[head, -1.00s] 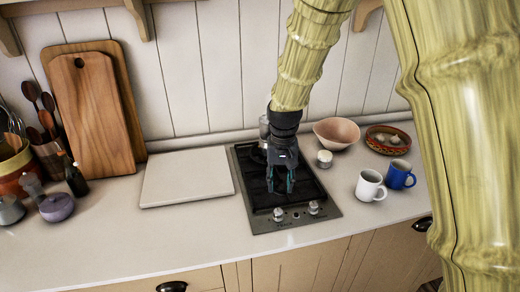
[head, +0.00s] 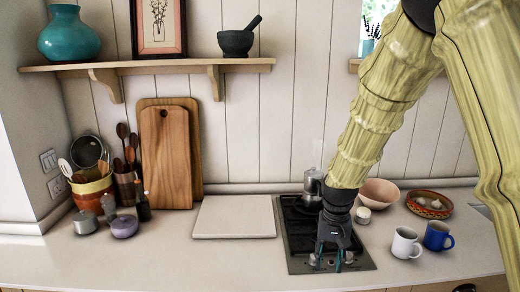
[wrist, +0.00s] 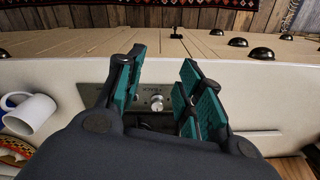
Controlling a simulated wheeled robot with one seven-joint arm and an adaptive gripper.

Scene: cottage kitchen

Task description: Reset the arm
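My gripper (head: 328,262) hangs at the end of my arm over the front part of the black cooktop (head: 295,240) in the head view. Its fingers point down and stand apart. In the wrist view the finger pads (wrist: 160,88) are teal, with an empty gap between them. A cooktop knob (wrist: 157,102) shows through that gap. Nothing is held.
A white mug (head: 404,243) and a blue mug (head: 437,237) stand right of the cooktop. A pink bowl (head: 380,193) and a small white jar (head: 363,215) are behind. A moka pot (head: 313,186) stands at the cooktop's back. A pale board (head: 234,217) lies left. A shelf (head: 150,66) runs above.

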